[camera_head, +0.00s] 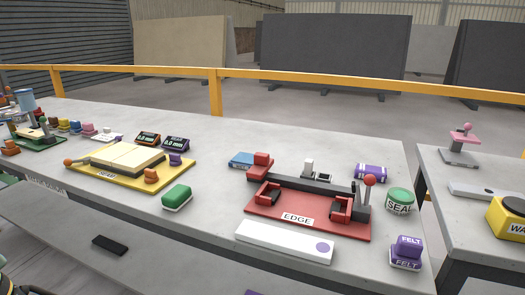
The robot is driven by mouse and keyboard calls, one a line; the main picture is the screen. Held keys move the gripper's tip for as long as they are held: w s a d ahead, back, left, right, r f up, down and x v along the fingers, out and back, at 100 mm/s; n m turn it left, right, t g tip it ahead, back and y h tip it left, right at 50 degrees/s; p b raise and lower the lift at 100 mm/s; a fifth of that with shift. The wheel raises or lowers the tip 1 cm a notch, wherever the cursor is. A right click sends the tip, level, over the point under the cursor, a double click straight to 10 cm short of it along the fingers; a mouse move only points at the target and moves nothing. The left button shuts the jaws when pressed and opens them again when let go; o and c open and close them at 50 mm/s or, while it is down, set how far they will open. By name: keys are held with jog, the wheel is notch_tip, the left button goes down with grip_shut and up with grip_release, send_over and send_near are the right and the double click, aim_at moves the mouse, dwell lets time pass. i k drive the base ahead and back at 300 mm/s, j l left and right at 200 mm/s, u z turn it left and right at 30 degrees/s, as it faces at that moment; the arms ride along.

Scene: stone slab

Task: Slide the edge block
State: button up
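The fixture labelled EDGE has a red base plate (350,229) and stands on the right part of the grey worktop. A dark rail (320,182) runs along its back. A red block (260,163) sits at the rail's left end. Two red and black pieces stand on the plate, a left one (270,194) and a right one (341,208). A lever with a red ball (370,180) stands upright at the right end. Which piece is the edge block, I cannot tell. My gripper is not in view.
A long white block (280,241) lies in front of the fixture. A purple FELT block (406,252) and a green SEAL tin (400,199) stand right of it. A green-topped block (177,197) and a yellow fixture (180,180) are to the left. A yellow rail (300,80) runs behind.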

aim_at(262, 163)
jog(key=i+l, duration=0.35)
jog(key=i, duration=0.15)
jog(key=i+l+u, duration=0.15)
jog(key=i+l, duration=0.2)
jog(key=i, duration=0.15)
